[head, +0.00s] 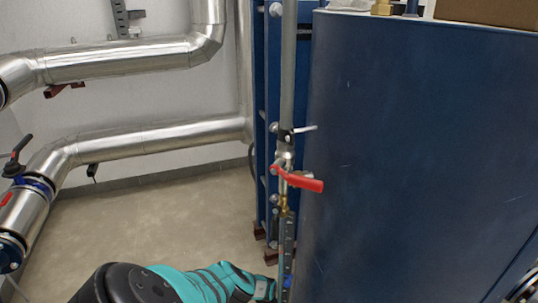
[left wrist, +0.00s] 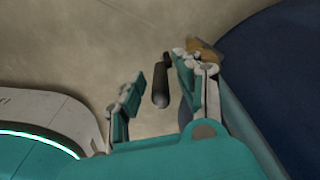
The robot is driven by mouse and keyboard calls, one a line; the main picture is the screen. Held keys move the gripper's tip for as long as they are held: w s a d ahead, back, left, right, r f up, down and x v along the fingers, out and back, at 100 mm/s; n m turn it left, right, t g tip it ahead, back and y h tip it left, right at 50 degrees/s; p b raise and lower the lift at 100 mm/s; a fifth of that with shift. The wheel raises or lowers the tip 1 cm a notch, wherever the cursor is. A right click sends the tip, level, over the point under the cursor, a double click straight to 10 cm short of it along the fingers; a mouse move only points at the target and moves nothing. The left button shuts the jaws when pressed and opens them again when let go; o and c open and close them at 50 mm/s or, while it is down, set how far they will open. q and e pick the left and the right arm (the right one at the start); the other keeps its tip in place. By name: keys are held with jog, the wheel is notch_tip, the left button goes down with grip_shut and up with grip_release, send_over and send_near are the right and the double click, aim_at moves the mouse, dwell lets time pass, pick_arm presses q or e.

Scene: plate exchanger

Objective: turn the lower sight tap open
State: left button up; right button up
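In the left wrist view a dark rounded handle (left wrist: 161,80) lies between the two teal fingers of my left gripper (left wrist: 157,92). The fingers stand apart, with a visible gap on the left side of the handle; contact on the right cannot be told. A brass-coloured fitting (left wrist: 205,52) shows behind the right finger; it appears to be part of the lower tap, whose body is mostly hidden. In the head view my left gripper (head: 268,288) is at the bottom, beside the lower end of the narrow vertical sight gauge (head: 288,240). My right gripper is not in view.
The large dark blue tank (head: 420,150) stands close on the right. Silver pipes (head: 120,62) run along the left wall. Open floor (head: 150,225) lies left of the gauge.

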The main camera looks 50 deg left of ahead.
pick_arm(q)
jog(key=r, duration=0.2)
jog(key=shift+w+a+r, duration=0.25)
jog(key=shift+a+r, duration=0.1)
jog(key=shift+r, duration=0.05)
jog(key=r, duration=0.4)
jog(key=shift+s+a+r, duration=0.1)
jog(key=shift+s, duration=0.1)
jog(key=shift+s+r, duration=0.15)
jog(key=shift+r, duration=0.3)
jog(key=shift+c, duration=0.2)
